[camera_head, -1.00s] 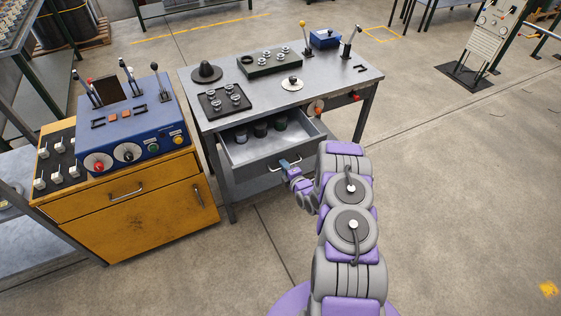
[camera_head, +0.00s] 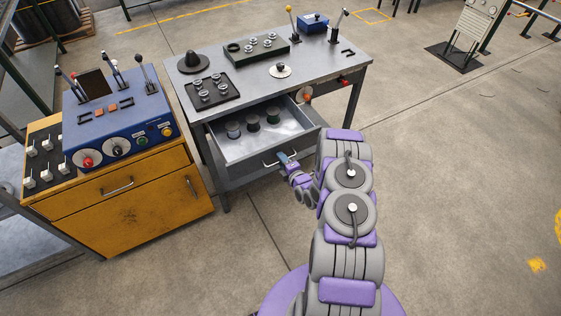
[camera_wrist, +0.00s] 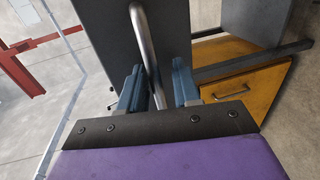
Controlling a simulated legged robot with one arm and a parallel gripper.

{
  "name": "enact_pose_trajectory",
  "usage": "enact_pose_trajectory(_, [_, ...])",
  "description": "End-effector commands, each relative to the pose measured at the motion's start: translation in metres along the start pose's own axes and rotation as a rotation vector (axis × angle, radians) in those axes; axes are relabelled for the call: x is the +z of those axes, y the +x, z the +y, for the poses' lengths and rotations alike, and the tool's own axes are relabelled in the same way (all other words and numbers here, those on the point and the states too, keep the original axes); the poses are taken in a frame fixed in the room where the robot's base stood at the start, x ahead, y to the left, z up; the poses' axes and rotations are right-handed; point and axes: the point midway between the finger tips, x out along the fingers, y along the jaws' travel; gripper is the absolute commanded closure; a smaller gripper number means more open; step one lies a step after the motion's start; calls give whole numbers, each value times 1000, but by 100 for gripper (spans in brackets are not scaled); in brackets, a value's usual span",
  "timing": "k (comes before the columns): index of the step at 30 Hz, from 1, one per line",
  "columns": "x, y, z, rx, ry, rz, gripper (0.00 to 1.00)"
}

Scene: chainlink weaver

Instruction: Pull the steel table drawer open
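The steel table (camera_head: 305,72) stands ahead with its drawer (camera_head: 262,147) pulled out toward me. Three dark-topped cylinders stand in the drawer. The drawer handle (camera_head: 274,162) is a bent metal bar on its front. My gripper (camera_head: 288,158) is at this handle. A small gap seems to show beside the right finger. The dark drawer front (camera_wrist: 182,30) is just beyond the fingers. The contact itself is small in the head view.
A yellow cabinet (camera_head: 150,215) with a blue control box (camera_head: 118,130) stands close to the left of the table. Levers, trays with knobs and a blue box (camera_head: 314,23) sit on the tabletop. The floor to the right of my arm is clear.

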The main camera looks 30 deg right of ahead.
Motion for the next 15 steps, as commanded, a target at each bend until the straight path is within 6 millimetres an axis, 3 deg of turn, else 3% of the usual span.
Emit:
enact_pose_trajectory(8, [-8,-3,2,1,-7,5,68])
enact_pose_trajectory(15, [-4,-37,1,-2,0,3,68])
